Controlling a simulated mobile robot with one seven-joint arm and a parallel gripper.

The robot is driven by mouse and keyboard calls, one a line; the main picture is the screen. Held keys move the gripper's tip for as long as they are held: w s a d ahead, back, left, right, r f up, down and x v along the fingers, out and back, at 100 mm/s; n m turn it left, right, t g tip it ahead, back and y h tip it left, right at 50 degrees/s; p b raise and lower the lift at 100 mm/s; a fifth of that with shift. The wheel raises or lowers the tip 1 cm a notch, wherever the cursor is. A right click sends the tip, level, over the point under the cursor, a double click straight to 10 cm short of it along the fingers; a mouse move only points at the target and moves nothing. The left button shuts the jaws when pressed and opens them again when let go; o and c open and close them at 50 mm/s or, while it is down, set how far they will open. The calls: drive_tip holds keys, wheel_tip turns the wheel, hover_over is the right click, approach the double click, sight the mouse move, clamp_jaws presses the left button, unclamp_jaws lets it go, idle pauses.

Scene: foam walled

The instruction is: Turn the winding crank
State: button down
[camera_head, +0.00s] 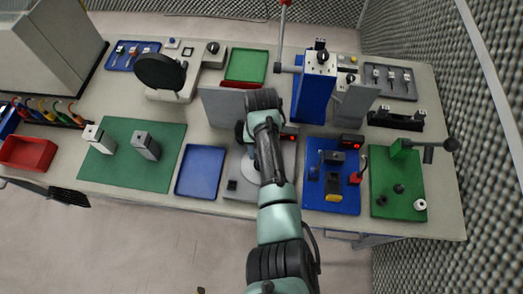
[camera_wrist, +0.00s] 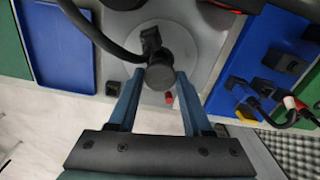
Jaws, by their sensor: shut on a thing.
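The winding crank's black round knob (camera_wrist: 160,74) shows in the wrist view, with a dark crank arm (camera_wrist: 151,42) behind it. It stands over a pale round disc (camera_wrist: 185,48) on a grey plate. My gripper (camera_wrist: 160,80) has its two blue fingers on either side of the knob, shut on it. In the head view my arm covers the crank and the fingertips. Only part of the disc (camera_head: 286,160) and grey base (camera_head: 238,190) show there beside my arm. A small red mark (camera_wrist: 169,98) lies between the fingers.
A blue tray (camera_head: 200,172) lies left of the crank's base. A blue board (camera_head: 318,202) with connectors lies to its right, then a green board (camera_head: 383,208) with a lever. A grey panel (camera_head: 222,106) and blue upright block (camera_head: 314,88) stand behind.

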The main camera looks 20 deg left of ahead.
drive_tip(key=shift+c, duration=1.7)
unclamp_jaws()
wheel_tip(320, 180, up, 13)
drive_tip(key=b, duration=0.2)
